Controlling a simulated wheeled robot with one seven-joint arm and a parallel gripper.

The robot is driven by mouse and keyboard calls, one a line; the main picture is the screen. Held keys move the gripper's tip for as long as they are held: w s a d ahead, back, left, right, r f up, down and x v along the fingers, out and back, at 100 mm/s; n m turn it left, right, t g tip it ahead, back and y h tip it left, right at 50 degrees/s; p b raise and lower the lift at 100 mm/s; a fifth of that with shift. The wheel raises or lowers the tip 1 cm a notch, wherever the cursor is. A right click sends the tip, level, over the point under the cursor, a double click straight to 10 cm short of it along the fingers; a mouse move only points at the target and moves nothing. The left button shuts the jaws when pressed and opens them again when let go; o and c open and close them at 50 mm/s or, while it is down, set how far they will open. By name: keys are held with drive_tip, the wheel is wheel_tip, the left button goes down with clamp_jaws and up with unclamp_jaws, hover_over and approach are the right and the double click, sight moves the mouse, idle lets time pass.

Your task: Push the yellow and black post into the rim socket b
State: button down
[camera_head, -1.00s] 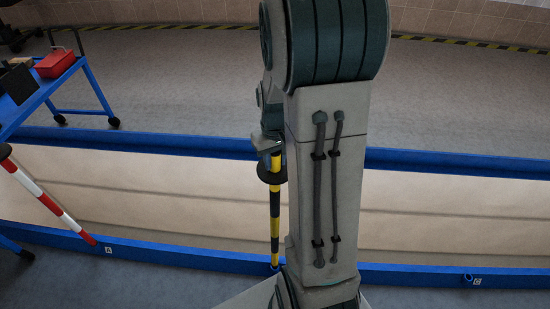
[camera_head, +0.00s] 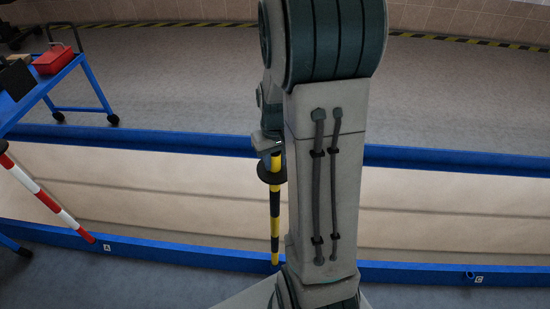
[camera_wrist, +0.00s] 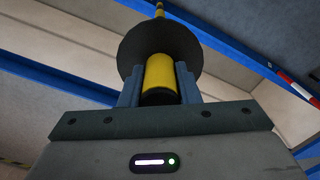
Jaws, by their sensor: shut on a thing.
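The yellow and black post (camera_head: 275,205) stands nearly upright in the head view, with a black disc (camera_head: 269,172) near its top. My gripper (camera_head: 270,147) is shut on the post's top end above the disc. In the wrist view, the two fingers of my gripper (camera_wrist: 159,90) flank the yellow end of the post (camera_wrist: 160,72), with the disc (camera_wrist: 140,45) beyond. The post's lower end meets the near blue rim (camera_head: 180,256) in the head view. I cannot tell whether it is inside a socket. No label b shows; my arm covers the rim just right of the post.
A red and white post (camera_head: 45,198) leans at the left, its foot at the rim by label A (camera_head: 107,247). A small socket (camera_head: 470,275) by label C is on the rim at right. A blue cart (camera_head: 75,80) with a red box (camera_head: 53,59) stands far left.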

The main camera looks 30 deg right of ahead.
drive_tip(key=shift+f+b, duration=0.55)
drive_tip(key=shift+f, duration=0.2)
drive_tip(key=c, duration=1)
unclamp_jaws()
drive_tip(key=shift+r, duration=0.1)
wheel_tip(320, 180, up, 14)
drive_tip(key=shift+p, duration=0.45)
